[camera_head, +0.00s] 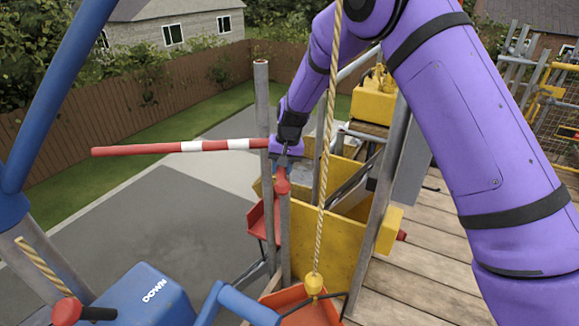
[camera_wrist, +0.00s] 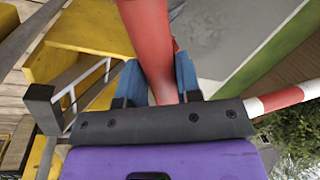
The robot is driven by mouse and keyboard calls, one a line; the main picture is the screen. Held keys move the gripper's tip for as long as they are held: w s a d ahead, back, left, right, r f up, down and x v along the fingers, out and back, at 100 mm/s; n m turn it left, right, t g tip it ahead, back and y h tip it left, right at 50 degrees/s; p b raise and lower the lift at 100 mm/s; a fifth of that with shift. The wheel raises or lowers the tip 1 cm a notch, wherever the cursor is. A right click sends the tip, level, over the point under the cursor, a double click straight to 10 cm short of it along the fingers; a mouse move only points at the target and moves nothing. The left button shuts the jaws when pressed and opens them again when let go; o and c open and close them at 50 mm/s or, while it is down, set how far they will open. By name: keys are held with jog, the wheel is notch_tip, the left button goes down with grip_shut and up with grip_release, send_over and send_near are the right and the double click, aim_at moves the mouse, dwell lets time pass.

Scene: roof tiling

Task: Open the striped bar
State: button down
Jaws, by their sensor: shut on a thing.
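The striped bar (camera_head: 205,146), red with white bands, reaches out level to the left from beside my gripper in the head view. It also shows in the wrist view (camera_wrist: 287,98), passing behind the gripper at the right. My gripper (camera_head: 283,163) is at the bar's right end, above a red fitting (camera_head: 282,184) on a grey post. In the wrist view its blue fingers (camera_wrist: 158,88) are shut on a thick red handle (camera_wrist: 152,45). The gripper hides where the handle meets the bar.
A yellow panel (camera_head: 335,235) and grey upright posts (camera_head: 262,105) stand close by my gripper. A rope (camera_head: 325,150) hangs in front of my arm. Wooden decking (camera_head: 440,265) lies at right. Grey paving (camera_head: 150,220) lies below the bar.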

jog(key=shift+a+m, duration=0.4)
jog(key=shift+a, duration=0.2)
jog(key=c, duration=0.8)
grip_release()
jog(key=shift+r, duration=0.15)
notch_tip(320, 180, up, 10)
jog(key=d, duration=0.2)
jog(key=shift+r, duration=0.2)
